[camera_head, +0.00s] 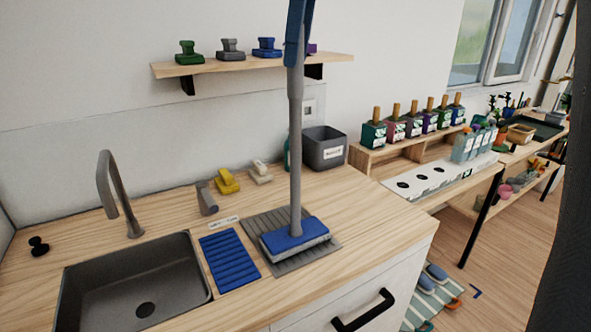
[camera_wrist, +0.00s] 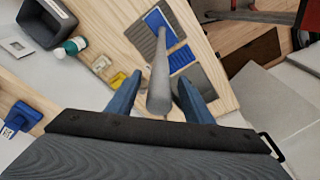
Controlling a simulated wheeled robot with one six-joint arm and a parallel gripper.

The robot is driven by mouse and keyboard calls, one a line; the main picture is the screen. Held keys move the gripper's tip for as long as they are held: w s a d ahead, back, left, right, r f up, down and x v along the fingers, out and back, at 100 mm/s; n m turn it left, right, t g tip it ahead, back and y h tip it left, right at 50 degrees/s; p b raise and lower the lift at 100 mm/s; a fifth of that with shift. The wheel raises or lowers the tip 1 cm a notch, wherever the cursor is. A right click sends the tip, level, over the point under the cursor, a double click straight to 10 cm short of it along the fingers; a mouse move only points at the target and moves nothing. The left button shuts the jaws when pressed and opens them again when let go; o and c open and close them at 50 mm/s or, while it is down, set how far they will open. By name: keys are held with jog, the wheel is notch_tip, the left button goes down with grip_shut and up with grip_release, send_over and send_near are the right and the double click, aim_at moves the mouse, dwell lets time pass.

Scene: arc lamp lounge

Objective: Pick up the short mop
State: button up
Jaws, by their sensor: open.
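The short mop (camera_head: 295,150) stands upright on the counter, with a grey pole and a flat blue-and-white head (camera_head: 295,238) on a grey ribbed mat (camera_head: 255,224). In the head view my blue gripper (camera_head: 297,42) is at the top of the pole, and its upper part is cut off by the frame. In the wrist view my gripper (camera_wrist: 158,78) is open, with one blue finger on each side of the mop's grey pole (camera_wrist: 161,60). The fingers appear apart from the pole. The mop head lies beyond the pole there.
A sink (camera_head: 135,285) with a tall tap (camera_head: 112,195) and a blue ribbed mat (camera_head: 230,258) are left of the mop. Behind are yellow (camera_head: 227,181) and cream brushes, a grey bin (camera_head: 323,148) and a wall shelf (camera_head: 250,65) with several brushes.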

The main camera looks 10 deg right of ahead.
jog(key=shift+a+f, duration=0.15)
jog(key=shift+f, duration=0.95)
grip_shut()
jog(key=shift+r, duration=0.15)
